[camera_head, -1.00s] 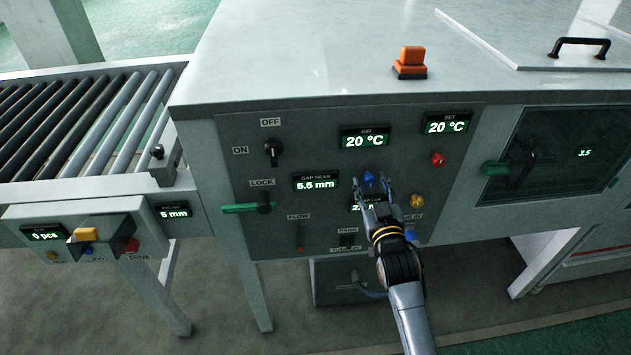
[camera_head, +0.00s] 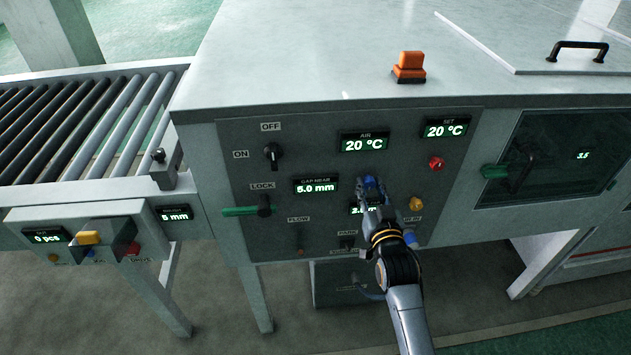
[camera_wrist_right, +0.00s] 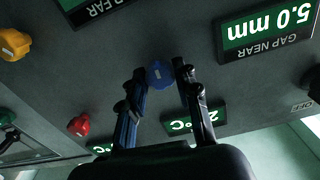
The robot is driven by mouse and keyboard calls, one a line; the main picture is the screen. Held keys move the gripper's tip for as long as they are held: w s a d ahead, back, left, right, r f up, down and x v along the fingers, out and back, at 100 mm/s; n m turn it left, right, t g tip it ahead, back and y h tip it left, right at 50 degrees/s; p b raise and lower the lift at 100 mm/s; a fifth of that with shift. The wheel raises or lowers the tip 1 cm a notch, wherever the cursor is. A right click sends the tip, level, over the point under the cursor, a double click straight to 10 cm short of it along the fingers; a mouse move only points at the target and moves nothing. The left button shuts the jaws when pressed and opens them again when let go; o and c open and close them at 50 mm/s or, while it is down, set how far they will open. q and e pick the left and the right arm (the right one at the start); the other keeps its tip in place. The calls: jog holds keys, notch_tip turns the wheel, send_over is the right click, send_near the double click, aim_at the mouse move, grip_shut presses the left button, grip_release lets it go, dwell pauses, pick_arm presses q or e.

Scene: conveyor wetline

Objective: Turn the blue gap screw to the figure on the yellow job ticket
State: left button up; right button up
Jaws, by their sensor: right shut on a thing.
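The blue gap screw (camera_head: 371,184) is a small round knob on the grey control panel (camera_head: 230,140). It also shows in the right wrist view (camera_wrist_right: 159,74), between my fingertips. My right gripper (camera_head: 372,190) is shut on the knob, reaching up from below; its fingers also show in the wrist view (camera_wrist_right: 160,80). The GAP NEAR display (camera_head: 316,187) reads 5.0 mm, also in the wrist view (camera_wrist_right: 268,32). The gap far display (camera_head: 357,209) is partly hidden by my gripper. I see no yellow job ticket. My left gripper is not in view.
A red knob (camera_head: 437,164) and a yellow knob (camera_head: 417,204) sit right of the screw. A black ON/OFF switch (camera_head: 273,154) and a green-handled LOCK lever (camera_head: 241,211) are to the left. The roller conveyor (camera_head: 75,130) is at far left.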

jog(key=shift+m, duration=0.6)
jog(key=shift+m+p, duration=0.35)
jog(key=shift+m, duration=0.15)
jog(key=shift+m+p, duration=0.3)
jog(key=shift+m, duration=1.5)
jog(key=shift+m+p, duration=0.3)
jog(key=shift+m, duration=1.4)
